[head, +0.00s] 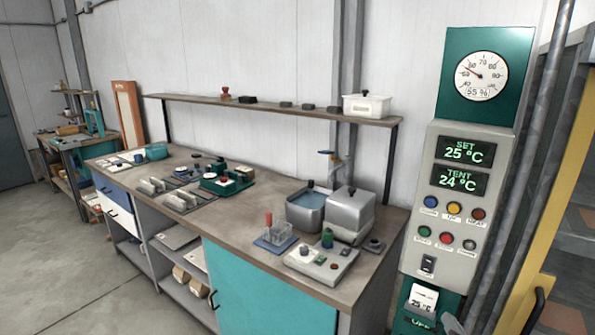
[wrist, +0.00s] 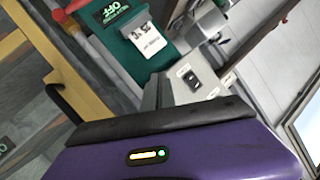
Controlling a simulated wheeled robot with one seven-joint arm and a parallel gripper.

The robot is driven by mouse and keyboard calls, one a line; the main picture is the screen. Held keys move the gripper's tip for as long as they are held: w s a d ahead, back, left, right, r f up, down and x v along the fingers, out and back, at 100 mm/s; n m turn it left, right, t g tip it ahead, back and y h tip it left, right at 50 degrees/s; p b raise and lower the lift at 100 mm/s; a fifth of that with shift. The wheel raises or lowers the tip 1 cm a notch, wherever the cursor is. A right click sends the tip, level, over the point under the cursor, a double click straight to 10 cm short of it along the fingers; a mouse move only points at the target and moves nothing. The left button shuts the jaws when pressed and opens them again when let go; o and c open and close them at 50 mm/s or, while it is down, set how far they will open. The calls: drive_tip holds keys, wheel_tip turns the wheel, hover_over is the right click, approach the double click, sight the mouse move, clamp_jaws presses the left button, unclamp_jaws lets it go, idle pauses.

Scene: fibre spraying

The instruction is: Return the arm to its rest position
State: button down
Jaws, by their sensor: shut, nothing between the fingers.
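My gripper's fingers do not show in either view, so its pose relative to the bench cannot be seen. The head view shows no part of my arm that I can make out. In the wrist view, a purple housing of my own body, with a black padded edge and a small lit bar, fills the bottom. Beyond it, at a strong tilt, are a green OFF panel (wrist: 138,58) with a white card and part of a grey switch box (wrist: 193,78).
In the head view, a long workbench (head: 150,190) holds several tools, a metal basin (head: 306,210) and a grey box device (head: 348,210). A control cabinet (head: 455,205) stands at the right, beside a yellow door frame (head: 540,215). Open floor (head: 60,260) lies at the left.

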drive_tip(key=s+a+n+y, duration=0.1)
drive_tip(key=s+a, duration=0.3)
drive_tip(key=s, duration=1)
drive_tip(key=s+a+n+b, duration=0.1)
drive_tip(key=s+a+n, duration=0.3)
drive_tip(key=s, duration=1.1)
drive_tip(key=s+a+n+y, duration=0.1)
drive_tip(key=s+a, duration=0.4)
drive_tip(key=s, duration=0.9)
drive_tip(key=shift+s+a+f+n+y, duration=0.15)
drive_tip(key=shift+a+f+n+y, duration=0.2)
drive_tip(key=shift+n, duration=0.45)
